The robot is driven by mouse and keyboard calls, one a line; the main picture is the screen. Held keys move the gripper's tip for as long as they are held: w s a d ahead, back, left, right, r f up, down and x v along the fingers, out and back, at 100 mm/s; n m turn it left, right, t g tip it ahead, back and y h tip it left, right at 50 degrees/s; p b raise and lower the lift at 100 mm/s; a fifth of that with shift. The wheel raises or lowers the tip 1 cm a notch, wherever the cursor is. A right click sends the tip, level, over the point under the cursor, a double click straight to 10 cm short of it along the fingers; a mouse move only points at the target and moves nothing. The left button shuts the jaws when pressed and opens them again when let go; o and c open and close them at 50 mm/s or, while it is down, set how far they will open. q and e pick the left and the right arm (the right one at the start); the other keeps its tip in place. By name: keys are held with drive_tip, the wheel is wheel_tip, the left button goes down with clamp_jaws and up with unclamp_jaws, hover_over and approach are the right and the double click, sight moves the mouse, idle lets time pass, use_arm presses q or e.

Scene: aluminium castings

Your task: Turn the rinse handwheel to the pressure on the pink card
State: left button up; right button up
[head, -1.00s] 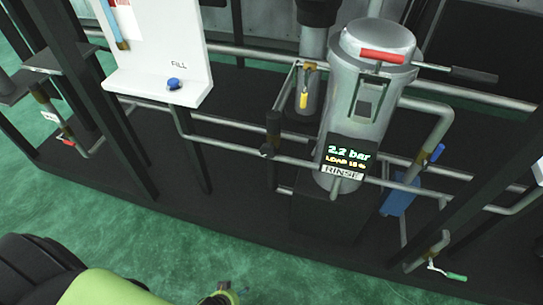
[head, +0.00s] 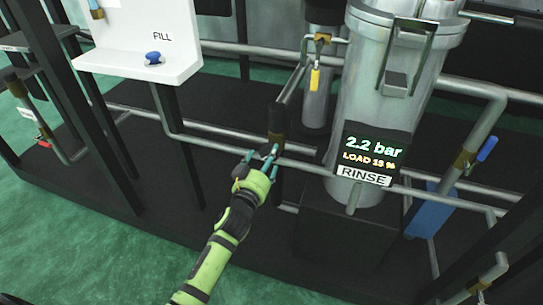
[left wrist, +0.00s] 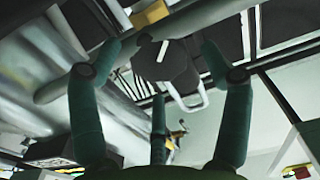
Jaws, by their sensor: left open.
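My left gripper (head: 264,160) is at the pipe left of the rinse display, its teal fingers open. In the left wrist view the fingers (left wrist: 160,75) stand spread around a dark round knob with a white mark (left wrist: 172,62), which looks like the handwheel; I cannot tell whether they touch it. In the head view the gripper mostly hides the knob. The rinse display (head: 367,156) on the grey vessel reads 2.2 bar and LOAD 13 %, above a RINSE label (head: 364,176). No pink card can be made out. My right gripper is not in view.
Grey pipes (head: 215,132) run left and right of the gripper. The vessel (head: 385,95) stands close on its right. A white FILL panel (head: 130,62) with a blue knob (head: 153,58) is at upper left. A yellow tag (head: 314,79) hangs above right.

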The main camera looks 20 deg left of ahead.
sight(268, 155)
use_arm(q)
drive_tip(key=shift+w, duration=1.6)
drive_tip(key=c, duration=1.2)
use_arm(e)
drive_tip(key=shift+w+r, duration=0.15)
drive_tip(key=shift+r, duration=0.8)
